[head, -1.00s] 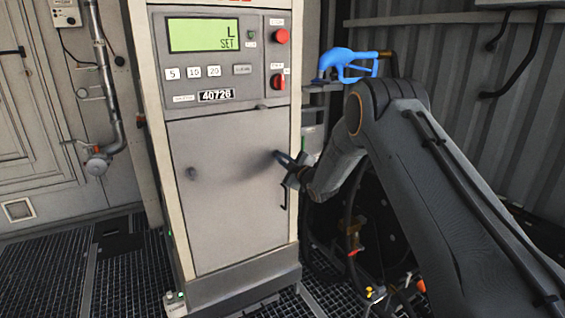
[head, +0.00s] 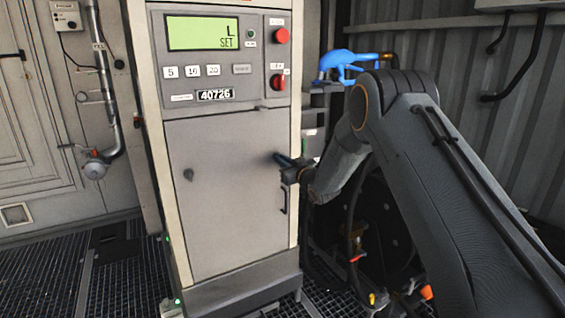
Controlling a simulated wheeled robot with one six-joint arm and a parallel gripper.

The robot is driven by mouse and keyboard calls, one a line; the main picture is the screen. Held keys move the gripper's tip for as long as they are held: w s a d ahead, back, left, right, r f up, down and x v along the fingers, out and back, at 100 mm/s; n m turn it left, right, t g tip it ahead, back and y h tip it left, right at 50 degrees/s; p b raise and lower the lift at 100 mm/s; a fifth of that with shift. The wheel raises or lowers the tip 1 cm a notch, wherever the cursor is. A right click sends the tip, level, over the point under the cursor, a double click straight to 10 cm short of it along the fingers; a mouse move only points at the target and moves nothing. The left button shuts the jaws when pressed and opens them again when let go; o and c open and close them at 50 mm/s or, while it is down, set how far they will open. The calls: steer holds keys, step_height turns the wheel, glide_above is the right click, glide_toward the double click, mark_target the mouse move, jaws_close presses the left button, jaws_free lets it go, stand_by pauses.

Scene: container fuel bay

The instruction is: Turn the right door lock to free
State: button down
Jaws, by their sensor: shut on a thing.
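The grey cabinet door (head: 230,225) of the fuel dispenser is closed. My gripper (head: 281,160) is at the door's upper right edge, above the black vertical handle (head: 284,200). It is shut on the right door lock, which the jaws hide, so its turn position cannot be read.
The dispenser's panel (head: 215,80) above the door has a lit display (head: 203,33), a red button (head: 282,36) and a red switch (head: 278,82). A blue nozzle (head: 345,65) hangs to the right, close behind my arm. Hoses lie below. Grating covers the floor.

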steer(key=shift+r+m, duration=0.2)
steer(key=shift+m, duration=0.5)
steer(key=c, duration=1.8)
jaws_free()
steer(key=shift+f, duration=0.1)
steer(key=shift+c, duration=0.2)
steer(key=v, duration=0.7)
steer(key=shift+s+d, duration=0.25)
steer(key=shift+s, duration=0.1)
steer(key=shift+d, duration=0.1)
